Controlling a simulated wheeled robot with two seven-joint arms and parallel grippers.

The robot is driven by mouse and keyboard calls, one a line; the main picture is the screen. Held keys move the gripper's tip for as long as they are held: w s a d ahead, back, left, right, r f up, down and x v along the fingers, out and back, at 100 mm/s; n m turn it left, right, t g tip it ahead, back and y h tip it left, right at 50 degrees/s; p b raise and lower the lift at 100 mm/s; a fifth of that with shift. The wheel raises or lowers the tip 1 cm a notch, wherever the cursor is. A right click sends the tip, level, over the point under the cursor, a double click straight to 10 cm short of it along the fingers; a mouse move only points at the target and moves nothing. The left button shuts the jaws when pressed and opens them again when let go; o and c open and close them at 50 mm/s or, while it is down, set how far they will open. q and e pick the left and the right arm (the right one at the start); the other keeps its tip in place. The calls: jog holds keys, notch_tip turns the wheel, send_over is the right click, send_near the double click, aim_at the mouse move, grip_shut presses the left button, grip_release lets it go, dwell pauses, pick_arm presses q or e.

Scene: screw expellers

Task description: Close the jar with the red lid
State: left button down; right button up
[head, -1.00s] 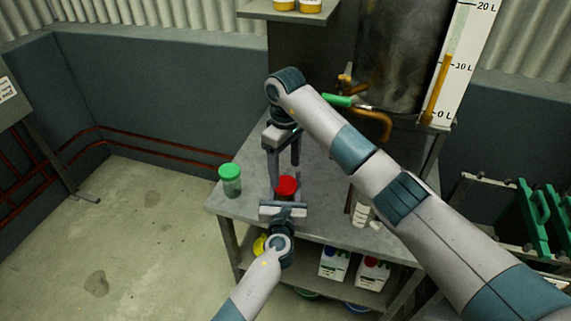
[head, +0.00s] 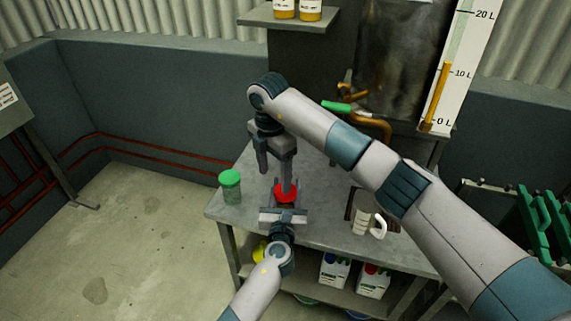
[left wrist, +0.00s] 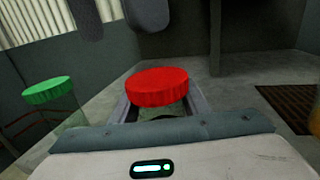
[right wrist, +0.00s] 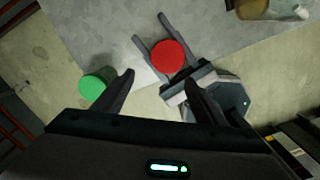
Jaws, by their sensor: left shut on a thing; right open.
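The red lid (head: 285,192) sits on top of a jar near the table's front edge; whether it is seated tight, I cannot tell. In the left wrist view the red lid (left wrist: 157,87) hides most of the jar (left wrist: 160,115). My left gripper (left wrist: 160,106) is shut on the jar, one finger on each side below the lid. My right gripper (head: 275,180) is open and points down above it. In the right wrist view its fingers (right wrist: 160,77) are empty, and the red lid (right wrist: 168,56) shows beyond and between them, nearer the right finger.
A green-lidded jar (head: 230,187) stands left of the red lid, at the table's left side. A white mug (head: 366,222) stands to the right. A tap with a green handle (head: 337,106) is behind. The grey table top (head: 325,185) is mostly clear.

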jog(key=n, duration=0.4)
jog(key=shift+w+r+n, duration=0.15)
jog(key=shift+r+n, duration=0.05)
jog(key=shift+n, duration=0.2)
jog(key=n, duration=0.6)
jog(key=shift+w+r, duration=0.1)
jog(key=shift+r, duration=0.1)
jog(key=n, duration=0.6)
jog(key=shift+d+r, duration=0.15)
jog(key=shift+r, duration=0.05)
jog(key=n, duration=0.4)
jog(key=shift+w+d+r, duration=0.1)
jog(key=shift+d, duration=0.05)
jog(key=n, duration=0.6)
jog(key=shift+d+r, duration=0.15)
jog(key=shift+d, duration=0.1)
jog(key=n, duration=0.4)
jog(key=shift+w+d+r+n, duration=0.1)
jog(key=shift+d+n, duration=0.15)
jog(key=shift+n, duration=0.15)
jog(key=n, duration=0.5)
jog(key=shift+d+n, duration=0.35)
jog(key=shift+n, duration=0.05)
jog(key=n, duration=0.4)
jog(key=shift+d+r+n, duration=0.15)
jog(key=shift+d+n, duration=0.2)
jog(key=shift+n, duration=0.05)
